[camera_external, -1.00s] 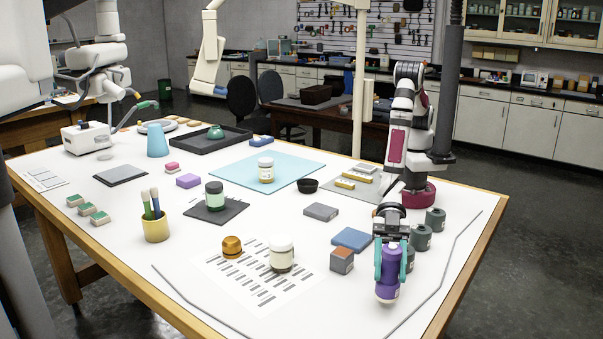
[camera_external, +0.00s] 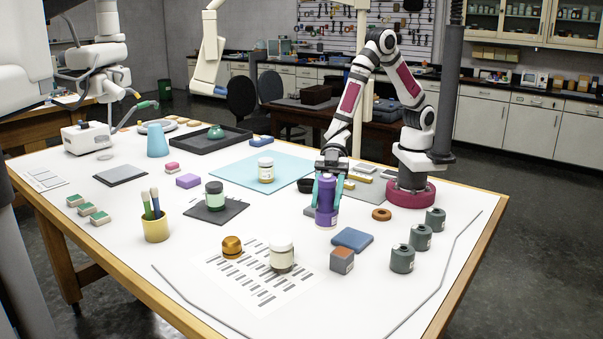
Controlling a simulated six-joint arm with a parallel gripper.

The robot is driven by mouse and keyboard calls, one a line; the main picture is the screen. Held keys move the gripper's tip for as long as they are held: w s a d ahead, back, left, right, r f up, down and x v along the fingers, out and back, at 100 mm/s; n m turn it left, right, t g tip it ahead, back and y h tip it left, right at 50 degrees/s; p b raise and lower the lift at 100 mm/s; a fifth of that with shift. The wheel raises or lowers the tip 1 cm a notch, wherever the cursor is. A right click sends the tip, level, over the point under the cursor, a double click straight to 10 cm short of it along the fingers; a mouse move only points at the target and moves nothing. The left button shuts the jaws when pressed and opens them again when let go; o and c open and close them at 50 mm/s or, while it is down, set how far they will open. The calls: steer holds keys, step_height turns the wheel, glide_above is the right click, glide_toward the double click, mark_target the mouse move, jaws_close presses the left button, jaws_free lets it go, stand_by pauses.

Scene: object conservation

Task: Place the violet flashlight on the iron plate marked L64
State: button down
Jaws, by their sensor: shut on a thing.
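The violet flashlight (camera_external: 326,213) is upright in my gripper (camera_external: 326,195), which is shut on it with teal fingers on either side. It is over the right-middle of the white table, in front of a grey block that it partly hides. I cannot tell whether its base touches the table. No L64 mark is readable. I cannot tell which plate, if either, is the iron one.
A blue block (camera_external: 352,239), a brown ring (camera_external: 381,215) and several dark cylinders (camera_external: 402,258) are right of the flashlight. A white jar (camera_external: 281,255) and an amber jar (camera_external: 232,247) stand on a printed sheet. A yellow cup (camera_external: 156,226) holds brushes.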

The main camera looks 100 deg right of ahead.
steer(key=w+d+r, duration=0.1)
steer(key=w+d, duration=0.1)
steer(key=d, duration=0.8)
steer(key=w+d, duration=0.2)
steer(key=d, duration=0.9)
steer(key=s+d, duration=0.6)
steer(key=d, duration=0.2)
steer(key=s+d, duration=0.5)
steer(key=d, duration=0.4)
steer(key=shift+w+a+f, duration=0.5)
steer(key=shift+a+f, duration=1.3)
steer(key=shift+w+a+f, duration=0.5)
steer(key=shift+a+f, duration=1.25)
steer(key=shift+f, duration=0.05)
steer(key=shift+w+a+f, duration=0.5)
steer(key=shift+a+f, duration=1.3)
steer(key=shift+f, duration=0.1)
steer(key=shift+c, duration=1.8)
jaws_free()
